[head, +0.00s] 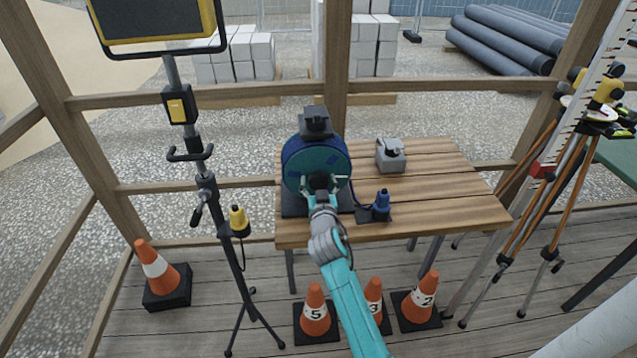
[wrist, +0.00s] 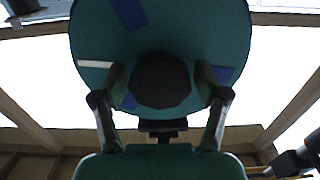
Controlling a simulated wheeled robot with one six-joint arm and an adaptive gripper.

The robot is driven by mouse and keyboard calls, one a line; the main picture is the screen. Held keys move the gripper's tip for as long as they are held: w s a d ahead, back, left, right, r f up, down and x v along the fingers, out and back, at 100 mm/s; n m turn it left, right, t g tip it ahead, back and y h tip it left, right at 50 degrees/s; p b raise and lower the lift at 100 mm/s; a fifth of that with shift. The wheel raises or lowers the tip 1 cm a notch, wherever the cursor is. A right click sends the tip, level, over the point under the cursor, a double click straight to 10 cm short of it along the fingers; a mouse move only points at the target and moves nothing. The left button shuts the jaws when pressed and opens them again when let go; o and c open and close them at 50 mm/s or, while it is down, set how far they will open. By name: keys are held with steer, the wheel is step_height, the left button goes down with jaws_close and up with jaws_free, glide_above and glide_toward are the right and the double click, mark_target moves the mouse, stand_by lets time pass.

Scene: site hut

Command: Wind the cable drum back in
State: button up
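The cable drum (head: 303,152) is a dark blue-teal disc in a black stand on the left end of the wooden table. Its round face (wrist: 215,30) fills the upper middle of the wrist view, with blue patches and one white mark. A dark round knob (wrist: 162,80) stands out from the face. My gripper (head: 322,184) is in front of the drum. In the wrist view my gripper (wrist: 161,75) has one finger on each side of the knob, with slim gaps seeming to show. A blue connector (head: 381,204) sits on a dark base right of the drum, with a cable between them.
A grey box (head: 391,155) with a dark top stands on the table (head: 450,180), whose right part is clear. Orange cones (head: 316,312) stand on the floor below. A lamp stand (head: 225,240) is at left, and tripods (head: 545,190) are at right.

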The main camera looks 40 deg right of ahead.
jaws_close()
steer(key=shift+n, duration=0.3)
steer(key=n, duration=0.9)
steer(key=shift+s+n, duration=0.1)
steer(key=shift+n, duration=0.3)
steer(key=n, duration=0.4)
steer(key=shift+d+r+n, duration=0.1)
steer(key=shift+r+n, duration=0.05)
steer(key=shift+n, duration=2.45)
